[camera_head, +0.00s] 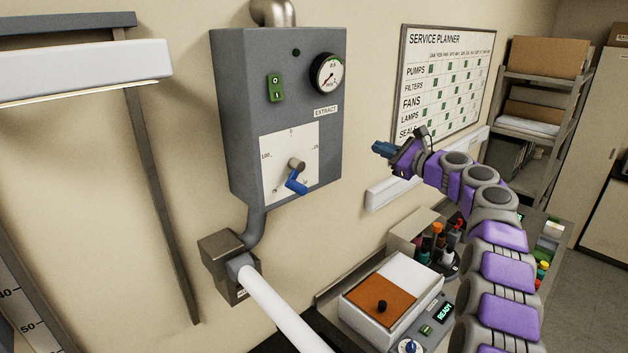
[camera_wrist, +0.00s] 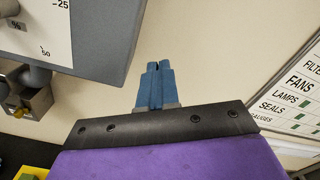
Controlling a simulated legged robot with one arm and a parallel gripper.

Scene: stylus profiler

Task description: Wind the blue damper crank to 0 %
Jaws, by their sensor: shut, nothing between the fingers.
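The blue damper crank (camera_head: 296,182) hangs from a brownish hub (camera_head: 297,165) on the white dial plate (camera_head: 278,148) of a grey wall box. Its arm points downward, roughly between the 50 and 75 marks; the exact reading cannot be told. The 0 mark is at the top of the dial. My gripper (camera_head: 376,149), with blue fingers, is shut and empty in the air to the right of the box, apart from the crank. In the wrist view the fingers (camera_wrist: 159,67) are together beside the box edge. The blue crank is not visible there.
The grey box (camera_head: 225,110) carries a green switch (camera_head: 275,87) and a round gauge (camera_head: 327,73). A service planner board (camera_head: 447,80) hangs on the wall at right. Below stand an orange-and-white instrument (camera_head: 385,290) and a bottle rack (camera_head: 412,228). A white pipe (camera_head: 290,312) runs below the box.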

